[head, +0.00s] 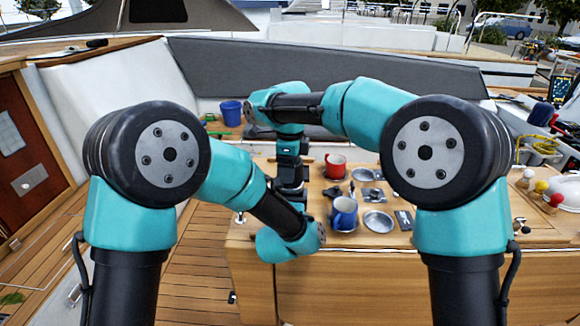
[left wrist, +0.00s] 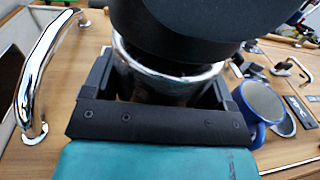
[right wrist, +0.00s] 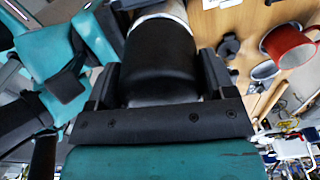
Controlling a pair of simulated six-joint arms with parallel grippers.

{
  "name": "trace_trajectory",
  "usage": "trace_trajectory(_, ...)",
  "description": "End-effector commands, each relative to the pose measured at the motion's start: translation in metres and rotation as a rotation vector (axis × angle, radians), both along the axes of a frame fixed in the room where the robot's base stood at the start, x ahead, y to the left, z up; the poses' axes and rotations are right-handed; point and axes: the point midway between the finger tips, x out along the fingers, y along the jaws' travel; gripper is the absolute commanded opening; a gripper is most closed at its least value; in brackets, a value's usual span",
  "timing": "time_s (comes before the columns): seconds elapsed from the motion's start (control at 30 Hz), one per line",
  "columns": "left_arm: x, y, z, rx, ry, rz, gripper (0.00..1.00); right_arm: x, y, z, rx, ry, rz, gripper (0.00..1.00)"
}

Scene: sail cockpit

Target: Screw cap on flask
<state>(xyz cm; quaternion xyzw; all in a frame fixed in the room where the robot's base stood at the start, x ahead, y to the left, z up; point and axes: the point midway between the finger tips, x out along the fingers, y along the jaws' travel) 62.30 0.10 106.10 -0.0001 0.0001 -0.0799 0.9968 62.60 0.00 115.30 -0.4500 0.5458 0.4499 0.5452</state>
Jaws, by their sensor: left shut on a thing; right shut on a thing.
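My left gripper (left wrist: 165,82) is shut on the silver metal flask (left wrist: 170,92), one finger on each side of its body. The black cap (left wrist: 185,30) is directly above the flask's shiny rim. My right gripper (right wrist: 158,75) is shut on the black cap (right wrist: 160,62), and the silver flask (right wrist: 162,12) shows beyond it, in line with the cap. Cap and flask look very close or touching; whether the thread is engaged cannot be seen. In the head view my arms hide most of both.
On the wooden table (head: 250,270) stand a red mug (head: 335,166), a blue mug (head: 344,214) and a metal dish (head: 378,221), right of my grippers. A blue bucket (head: 231,113) stands behind. A chrome rail (left wrist: 45,75) rises at the left in the left wrist view.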

Motion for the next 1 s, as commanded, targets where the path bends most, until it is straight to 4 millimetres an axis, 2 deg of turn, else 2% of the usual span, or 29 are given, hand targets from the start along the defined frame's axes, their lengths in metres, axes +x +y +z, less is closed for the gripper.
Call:
trace_trajectory(0.2, 0.0, 0.0001, 0.0002, 0.0, -0.001, 0.0, 0.12, 0.0002, -0.0001, 0.0006, 0.001, -0.001, -0.275, 0.53)
trace_trajectory(0.33, 0.0, 0.0001, 0.0002, 0.0, -0.001, 0.0, 0.12, 0.0002, -0.0001, 0.0006, 0.001, -0.001, -0.395, 0.53)
trace_trajectory(0.7, 0.0, 0.0001, 0.0, 0.0, 0.0, 0.0, 0.12, 0.0002, -0.0001, 0.0007, 0.001, -0.001, -0.439, 0.53)
trace_trajectory(0.73, 0.0, 0.0001, 0.0, 0.0, 0.0, 0.0, 0.12, 0.0002, -0.0001, 0.0008, 0.001, -0.001, -0.439, 0.78)
trace_trajectory(0.97, 0.0, 0.0001, 0.0, 0.0, 0.0, 0.0, 0.12, 0.0002, 0.0, 0.0004, 0.001, -0.001, -0.438, 1.0)
trace_trajectory(1.0, 0.0, 0.0001, 0.0, 0.0, 0.0, 0.0, 0.12, 0.0002, 0.0, 0.0004, 0.001, -0.001, -0.437, 1.0)
